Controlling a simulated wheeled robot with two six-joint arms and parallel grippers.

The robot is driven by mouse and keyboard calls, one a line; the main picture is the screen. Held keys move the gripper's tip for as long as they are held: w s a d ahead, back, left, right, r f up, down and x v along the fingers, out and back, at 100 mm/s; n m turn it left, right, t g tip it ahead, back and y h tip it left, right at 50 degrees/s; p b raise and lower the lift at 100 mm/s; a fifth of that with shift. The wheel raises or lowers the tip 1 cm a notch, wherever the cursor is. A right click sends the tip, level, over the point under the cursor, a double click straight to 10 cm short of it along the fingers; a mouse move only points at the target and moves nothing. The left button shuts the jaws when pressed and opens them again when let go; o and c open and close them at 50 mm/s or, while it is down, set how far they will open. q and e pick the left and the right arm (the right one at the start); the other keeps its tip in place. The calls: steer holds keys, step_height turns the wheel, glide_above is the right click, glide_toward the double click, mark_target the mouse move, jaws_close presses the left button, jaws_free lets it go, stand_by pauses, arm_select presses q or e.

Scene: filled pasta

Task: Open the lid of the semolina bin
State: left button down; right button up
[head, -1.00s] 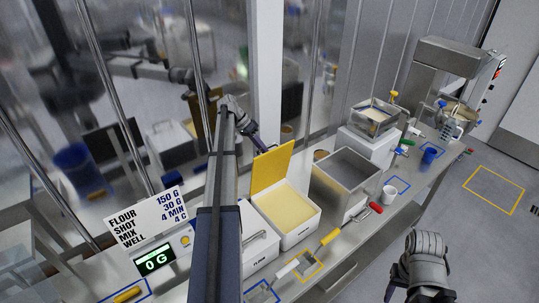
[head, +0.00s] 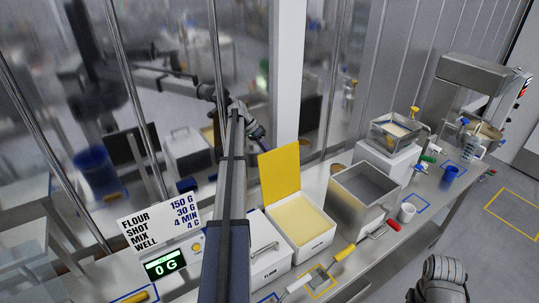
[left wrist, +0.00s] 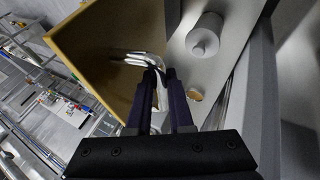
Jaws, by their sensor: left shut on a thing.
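The semolina bin (head: 318,241) is a white box on the bench, filled with pale yellow semolina (head: 299,219). Its yellow lid (head: 279,172) stands raised, roughly upright, at the bin's back edge. My left gripper (head: 262,140) is behind the lid, near its upper part. In the left wrist view its dark fingers (left wrist: 160,76) are shut on the pale lid handle (left wrist: 135,59), beside the tan face of the lid (left wrist: 110,42). My right arm shows at the lower right, but its gripper fingers do not.
A closed flour bin (head: 265,262) stands left of the semolina bin, and an open steel container (head: 365,207) stands to its right. Yellow-handled and red-handled tools (head: 392,225) and a white cup (head: 407,213) lie along the front. A glass wall with posts is close behind.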

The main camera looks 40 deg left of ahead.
arm_select(q)
steer(key=shift+w+a, duration=0.15)
steer(key=shift+a, duration=0.1)
steer(key=c, duration=1.2)
jaws_free()
steer(key=shift+c, duration=0.2)
steer(key=o, duration=0.4)
steer(key=shift+w+a+f, duration=0.2)
steer(key=shift+o, duration=0.2)
steer(key=shift+s+d, duration=0.1)
steer(key=shift+d+r, duration=0.1)
